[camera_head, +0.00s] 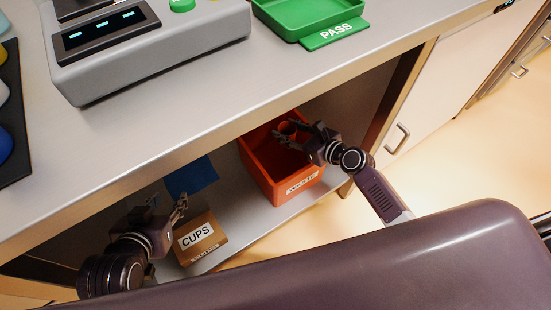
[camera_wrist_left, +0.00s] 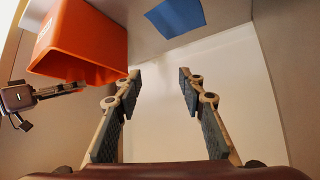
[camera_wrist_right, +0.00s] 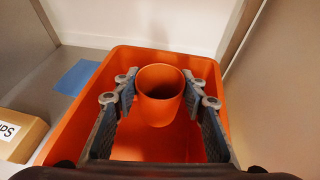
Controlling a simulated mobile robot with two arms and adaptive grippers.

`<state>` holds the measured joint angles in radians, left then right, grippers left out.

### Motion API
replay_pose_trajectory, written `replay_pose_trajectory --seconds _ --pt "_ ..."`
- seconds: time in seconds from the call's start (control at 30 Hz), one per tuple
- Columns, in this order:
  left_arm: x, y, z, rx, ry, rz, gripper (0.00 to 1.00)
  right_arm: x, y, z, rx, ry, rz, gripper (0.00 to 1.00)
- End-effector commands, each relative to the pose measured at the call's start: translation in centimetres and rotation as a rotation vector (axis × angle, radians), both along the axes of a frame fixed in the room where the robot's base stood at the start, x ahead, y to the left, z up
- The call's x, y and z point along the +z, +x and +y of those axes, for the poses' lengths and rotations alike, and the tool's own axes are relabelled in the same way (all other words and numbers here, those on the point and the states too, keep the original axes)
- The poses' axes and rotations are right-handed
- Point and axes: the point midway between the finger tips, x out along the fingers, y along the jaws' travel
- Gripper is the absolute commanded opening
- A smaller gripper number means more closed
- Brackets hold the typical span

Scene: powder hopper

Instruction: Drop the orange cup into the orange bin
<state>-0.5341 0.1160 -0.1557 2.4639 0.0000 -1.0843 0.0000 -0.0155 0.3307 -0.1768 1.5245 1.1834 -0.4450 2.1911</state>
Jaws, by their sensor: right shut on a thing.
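The orange cup (camera_head: 287,128) is in my right gripper (camera_head: 283,135), over the open top of the orange bin (camera_head: 262,172). The right wrist view shows the cup (camera_wrist_right: 160,108) upright between the two fingers (camera_wrist_right: 158,82), with the bin's rim (camera_wrist_right: 68,125) around and below it. The bin stands on the shelf under the counter and has a white label on its front. My left gripper (camera_head: 181,206) is open and empty, near the cups box. In the left wrist view the bin (camera_wrist_left: 82,42) is at the upper left, apart from my open left fingers (camera_wrist_left: 158,85).
A cardboard box labelled CUPS (camera_head: 203,240) and a blue sheet (camera_head: 192,177) are on the shelf left of the bin. The counter edge (camera_head: 200,143) runs above. On the counter are a green PASS tray (camera_head: 335,35) and a grey device (camera_head: 155,70).

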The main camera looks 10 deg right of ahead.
Motion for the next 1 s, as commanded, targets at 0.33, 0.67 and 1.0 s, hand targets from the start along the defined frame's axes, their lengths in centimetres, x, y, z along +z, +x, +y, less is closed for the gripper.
replay_pose_trajectory --seconds 0.33,0.67,1.0 --pt "3.0 3.1 -1.2 -0.013 -0.041 -0.180 0.37 -0.7 0.0 0.0 0.000 0.000 0.000 0.13" --pt "4.1 3.8 -1.6 -0.018 -0.054 -0.234 0.37 -0.8 0.0 0.0 0.000 0.000 0.000 0.13" --pt "4.1 3.8 -1.5 -0.017 -0.053 -0.234 0.37 -0.8 0.0 0.0 0.000 0.000 0.000 0.55"
